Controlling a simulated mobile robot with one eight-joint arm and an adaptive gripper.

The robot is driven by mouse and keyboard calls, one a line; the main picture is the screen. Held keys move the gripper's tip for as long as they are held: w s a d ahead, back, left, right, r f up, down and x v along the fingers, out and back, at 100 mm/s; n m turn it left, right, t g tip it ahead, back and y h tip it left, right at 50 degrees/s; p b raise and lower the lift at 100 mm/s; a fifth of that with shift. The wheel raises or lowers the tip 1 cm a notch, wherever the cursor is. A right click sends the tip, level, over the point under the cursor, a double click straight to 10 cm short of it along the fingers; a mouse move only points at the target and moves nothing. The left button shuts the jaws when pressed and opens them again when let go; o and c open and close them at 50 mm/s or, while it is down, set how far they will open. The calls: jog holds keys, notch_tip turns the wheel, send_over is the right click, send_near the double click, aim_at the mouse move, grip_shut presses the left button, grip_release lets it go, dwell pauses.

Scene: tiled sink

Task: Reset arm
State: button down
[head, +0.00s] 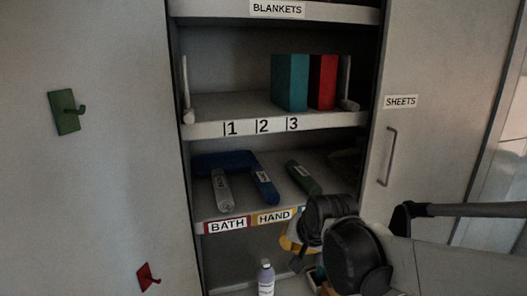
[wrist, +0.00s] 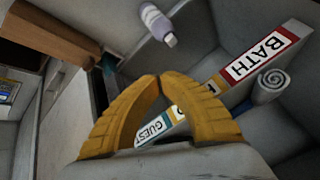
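My gripper (wrist: 158,82) shows in the wrist view as two ridged yellow fingers whose tips meet. I see nothing held between them. In the head view my arm reaches in from the lower right, in front of the shelf unit. There the gripper is mostly hidden behind dark arm joints, with only a bit of yellow (head: 287,243) showing below the HAND label.
An open cabinet holds shelves with a teal book (head: 290,83), a red book (head: 323,82) and several rolled towels (head: 264,184). A pale bottle (head: 265,278) stands below; it also shows in the wrist view (wrist: 157,23). A cabinet door with a handle (head: 388,156) is at right.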

jog(key=s+d+f+n+b, duration=0.1)
jog(key=s+d+f, duration=0.1)
jog(key=s, duration=0.5)
jog(key=s+d+f+n+h+b, duration=0.1)
jog(key=s+d+b, duration=0.1)
jog(key=s+d, duration=0.3)
jog(key=s+d+f+n+h+b, duration=0.1)
jog(key=s+d, duration=0.3)
jog(key=s, duration=0.4)
jog(key=shift+s+d+f+b, duration=0.3)
jog(key=shift+f+b, duration=0.2)
jog(key=shift+f, duration=0.3)
